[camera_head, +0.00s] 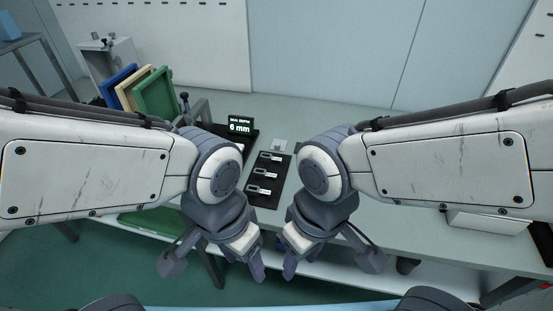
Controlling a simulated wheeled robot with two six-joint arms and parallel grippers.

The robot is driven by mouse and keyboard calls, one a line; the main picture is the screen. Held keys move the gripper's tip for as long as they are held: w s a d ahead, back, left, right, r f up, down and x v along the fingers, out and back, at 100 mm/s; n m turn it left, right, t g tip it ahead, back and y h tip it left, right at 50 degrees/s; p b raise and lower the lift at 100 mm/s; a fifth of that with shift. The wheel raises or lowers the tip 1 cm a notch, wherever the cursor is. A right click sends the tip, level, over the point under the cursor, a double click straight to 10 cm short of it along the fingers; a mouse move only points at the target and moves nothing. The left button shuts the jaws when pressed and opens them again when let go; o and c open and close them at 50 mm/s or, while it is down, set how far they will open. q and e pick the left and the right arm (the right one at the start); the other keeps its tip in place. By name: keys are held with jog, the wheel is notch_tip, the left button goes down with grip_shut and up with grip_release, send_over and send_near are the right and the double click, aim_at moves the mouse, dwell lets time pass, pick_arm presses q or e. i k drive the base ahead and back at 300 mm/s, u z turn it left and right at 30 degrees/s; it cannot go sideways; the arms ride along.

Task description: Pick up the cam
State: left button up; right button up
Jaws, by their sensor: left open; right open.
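A black tray (276,188) on the bench holds several small dark pieces with pale labels, laid out in a column. One piece (269,157) is at the far end, one (264,174) in the middle and one (258,190) nearer me. They look like cams, but they are too small to tell apart or read. My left gripper (246,263) is open and empty in front of the bench, left of centre. My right gripper (298,262) is open and empty just right of it. Both point down, nearer me than the tray and apart from it.
A black display (239,126) reading "SEAL DEPTH 6 mm" stands behind the tray. A small grey block (280,145) lies near the tray's far end. Blue, cream and green panels (156,93) stand in a rack at the back left. The bench's back right (385,122) is clear.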

aim_at(267, 157)
jog(key=u, duration=0.45)
jog(key=k, duration=1.05)
jog(key=u, duration=0.85)
jog(key=i, duration=1.3)
jog(key=z, duration=0.85)
jog(key=i, duration=0.6)
jog(key=z, duration=0.75)
